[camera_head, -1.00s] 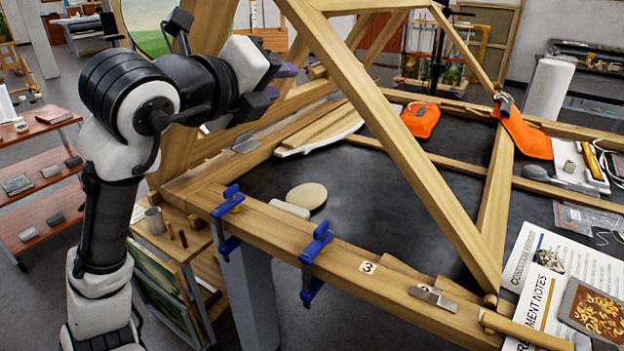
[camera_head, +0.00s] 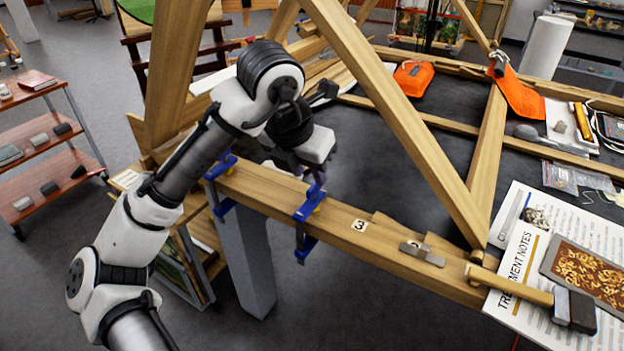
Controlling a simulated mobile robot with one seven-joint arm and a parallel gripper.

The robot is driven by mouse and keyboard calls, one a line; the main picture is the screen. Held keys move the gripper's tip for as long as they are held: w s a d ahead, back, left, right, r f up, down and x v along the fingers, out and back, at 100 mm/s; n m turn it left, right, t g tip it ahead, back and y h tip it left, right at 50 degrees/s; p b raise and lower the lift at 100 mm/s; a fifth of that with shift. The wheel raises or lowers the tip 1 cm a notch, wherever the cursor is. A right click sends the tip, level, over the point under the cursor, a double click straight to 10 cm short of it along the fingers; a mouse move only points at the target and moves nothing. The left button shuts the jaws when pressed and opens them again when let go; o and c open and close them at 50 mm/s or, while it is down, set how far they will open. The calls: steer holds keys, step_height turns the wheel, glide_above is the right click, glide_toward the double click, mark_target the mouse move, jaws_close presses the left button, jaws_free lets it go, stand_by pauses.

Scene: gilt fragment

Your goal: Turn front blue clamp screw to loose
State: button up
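Two blue clamps grip the front wooden beam. The right, nearer clamp (camera_head: 307,240) has its upper part above the beam and its lower part hanging below. The left clamp (camera_head: 219,207) is partly covered by my arm. My gripper (camera_head: 309,176) points down behind and just above the top of the right clamp. Its fingers are small and dark, partly lost against the black surface. I cannot tell whether they touch the clamp or how far apart they are. I cannot make out the clamp screw clearly.
A slanted wooden brace (camera_head: 400,120) rises right of my gripper. A metal plate (camera_head: 422,254) and a hammer (camera_head: 520,290) lie at the beam's right. Treatment notes (camera_head: 518,262) lie beyond. An orange pouch (camera_head: 413,78) sits farther back. Red-brown shelves (camera_head: 50,170) stand at left.

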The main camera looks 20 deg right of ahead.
mark_target(314, 185)
steer(key=shift+x, duration=2.15)
steer(key=shift+c, duration=0.3)
jaws_close()
